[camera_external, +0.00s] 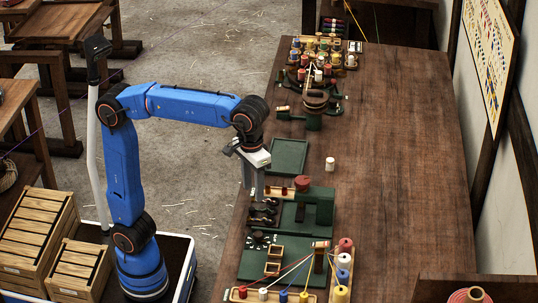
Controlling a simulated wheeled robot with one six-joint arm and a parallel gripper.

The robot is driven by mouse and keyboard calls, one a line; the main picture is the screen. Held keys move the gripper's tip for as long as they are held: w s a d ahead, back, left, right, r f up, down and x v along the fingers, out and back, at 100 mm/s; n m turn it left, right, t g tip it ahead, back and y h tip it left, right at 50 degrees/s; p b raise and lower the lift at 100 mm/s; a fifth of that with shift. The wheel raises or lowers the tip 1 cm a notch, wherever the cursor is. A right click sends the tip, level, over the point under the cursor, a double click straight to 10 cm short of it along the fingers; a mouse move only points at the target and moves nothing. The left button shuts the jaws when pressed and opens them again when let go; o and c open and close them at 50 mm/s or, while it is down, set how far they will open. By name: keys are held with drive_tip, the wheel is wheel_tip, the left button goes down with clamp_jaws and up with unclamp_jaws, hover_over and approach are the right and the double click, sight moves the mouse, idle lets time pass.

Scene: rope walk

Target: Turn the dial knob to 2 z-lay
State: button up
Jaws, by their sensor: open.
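Dark levers (263,210) and a tall green block (318,206) stand close to the knob. Colored spools (343,261) with threads line the bench's near end. A white spool (330,164) and a green tray (289,159) lie farther back.

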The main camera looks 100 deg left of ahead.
sight(258, 234)
drive_tip(key=shift+n, duration=0.3)
drive_tip(key=f, duration=0.5)
drive_tip(key=w+d+f, duration=0.1)
drive_tip(key=f, duration=1)
drive_tip(key=shift+w+d+f, duration=0.25)
drive_tip(key=shift+d+f, duration=0.05)
drive_tip(key=shift+d, duration=0.05)
drive_tip(key=c, duration=1)
